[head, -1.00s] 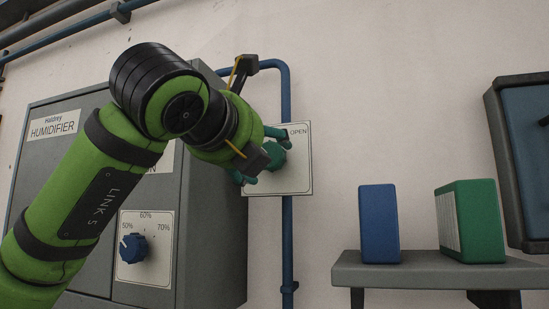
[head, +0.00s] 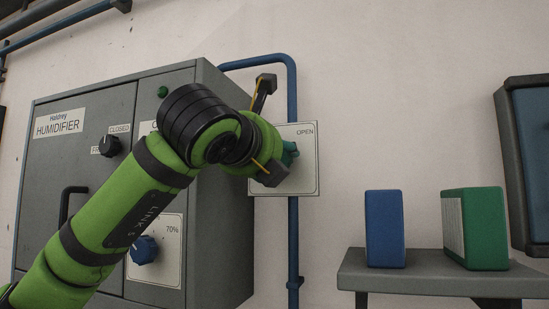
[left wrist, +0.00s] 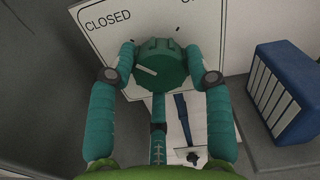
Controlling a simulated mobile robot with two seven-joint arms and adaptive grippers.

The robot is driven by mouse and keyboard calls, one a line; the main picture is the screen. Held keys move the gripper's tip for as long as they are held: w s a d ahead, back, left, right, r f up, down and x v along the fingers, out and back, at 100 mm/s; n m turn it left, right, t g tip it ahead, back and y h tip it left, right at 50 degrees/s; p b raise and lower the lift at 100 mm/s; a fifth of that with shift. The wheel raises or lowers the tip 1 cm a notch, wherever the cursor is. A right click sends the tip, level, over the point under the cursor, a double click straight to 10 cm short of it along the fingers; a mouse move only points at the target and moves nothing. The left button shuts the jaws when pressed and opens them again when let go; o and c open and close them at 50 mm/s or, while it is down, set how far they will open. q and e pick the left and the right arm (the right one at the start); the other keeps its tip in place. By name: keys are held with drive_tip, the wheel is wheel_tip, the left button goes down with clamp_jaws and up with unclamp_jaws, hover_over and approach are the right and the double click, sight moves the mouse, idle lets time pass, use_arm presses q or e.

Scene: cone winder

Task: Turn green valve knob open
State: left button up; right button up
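The green valve knob (left wrist: 166,62) sits on a white panel (left wrist: 101,48) with CLOSED at its upper left in the left wrist view. The knob's white pointer line points left in that view. My left gripper (left wrist: 161,56) has one teal finger on each side of the knob, and both fingertips appear to touch its rim. In the head view the panel (head: 307,172) hangs on the wall with OPEN at its upper right. There my left arm and gripper (head: 285,155) cover most of the knob. My right gripper is not in view.
A grey humidifier cabinet (head: 222,240) with a blue dial (head: 144,250) stands left of the panel. A blue pipe (head: 293,235) runs down behind the panel. A grey shelf (head: 430,281) at the right holds a blue binder (head: 384,228) and a green binder (head: 487,229).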

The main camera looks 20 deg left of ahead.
use_arm(q)
drive_tip(key=m, duration=0.2)
drive_tip(key=m+b, duration=0.1)
drive_tip(key=m, duration=0.4)
drive_tip(key=shift+w+f+b, duration=0.2)
drive_tip(key=shift+f+b, duration=0.2)
drive_tip(key=m, duration=0.6)
drive_tip(key=shift+a+r, duration=0.1)
drive_tip(key=m, duration=0.4)
drive_tip(key=shift+r+m+p, duration=0.15)
drive_tip(key=shift+m+p, duration=0.25)
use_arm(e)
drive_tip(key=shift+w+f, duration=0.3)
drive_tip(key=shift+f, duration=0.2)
use_arm(q)
drive_tip(key=shift+s, duration=0.1)
